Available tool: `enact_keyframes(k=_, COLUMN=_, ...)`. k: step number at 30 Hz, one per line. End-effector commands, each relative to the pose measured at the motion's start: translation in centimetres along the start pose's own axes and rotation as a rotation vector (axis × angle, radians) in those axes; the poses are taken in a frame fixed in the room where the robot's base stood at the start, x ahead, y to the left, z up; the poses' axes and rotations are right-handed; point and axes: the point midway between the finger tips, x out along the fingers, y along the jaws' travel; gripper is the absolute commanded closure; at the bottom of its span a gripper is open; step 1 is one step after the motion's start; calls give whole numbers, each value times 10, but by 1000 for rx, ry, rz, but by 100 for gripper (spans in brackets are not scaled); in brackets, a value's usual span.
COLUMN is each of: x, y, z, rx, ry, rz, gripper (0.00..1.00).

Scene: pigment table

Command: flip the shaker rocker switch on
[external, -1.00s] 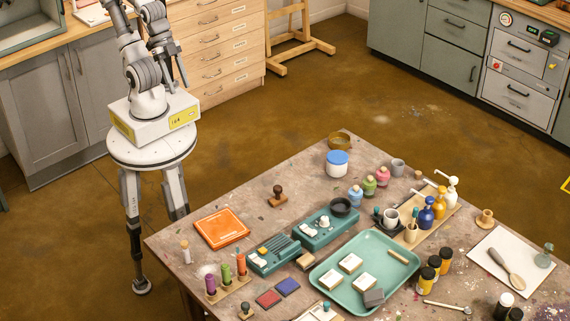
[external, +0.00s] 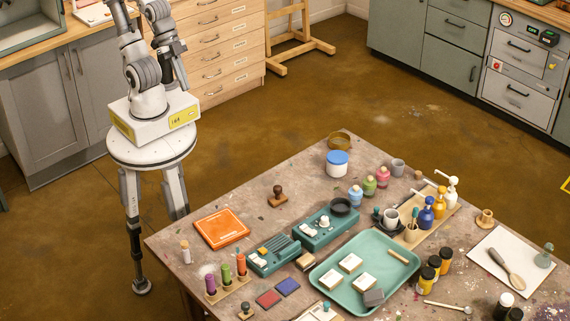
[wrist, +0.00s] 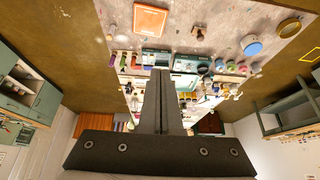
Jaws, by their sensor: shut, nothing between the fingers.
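Two teal boxes with controls stand on the paint-spotted table. The left box (external: 273,259) has small light-coloured controls on top. The right box (external: 318,236) has a white knob (external: 324,222) and a black round cup (external: 341,206). I cannot tell which control is the shaker rocker switch or how it is set. My gripper (external: 184,86) is raised beside the table, well away from both boxes. In the wrist view its fingers (wrist: 161,75) are pressed together and empty, and the left box (wrist: 154,57) shows beyond the tips.
An orange tile (external: 222,227) lies left of the boxes, with a wooden stamp (external: 278,194) behind. A teal tray (external: 330,285) with white blocks lies in front of the right box. Bottles and jars (external: 427,211) crowd the right side. The table's back left is mostly clear.

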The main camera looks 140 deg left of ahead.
Motion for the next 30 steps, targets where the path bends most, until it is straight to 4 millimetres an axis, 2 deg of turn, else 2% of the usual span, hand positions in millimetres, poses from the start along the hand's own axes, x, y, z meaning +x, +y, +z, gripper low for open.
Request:
enact_keyframes(k=8, x=21, y=-9, z=-67, rx=10, ry=-28, rz=-14, gripper=100)
enact_keyframes(k=14, x=47, y=-19, z=-111, rx=16, ry=-46, rz=-19, gripper=100)
enact_keyframes(k=23, x=102, y=-37, z=-170, rx=21, ry=-72, rz=-20, gripper=100)
enact_keyframes(k=30, x=158, y=-54, z=-206, rx=22, ry=-90, rz=-16, gripper=100)
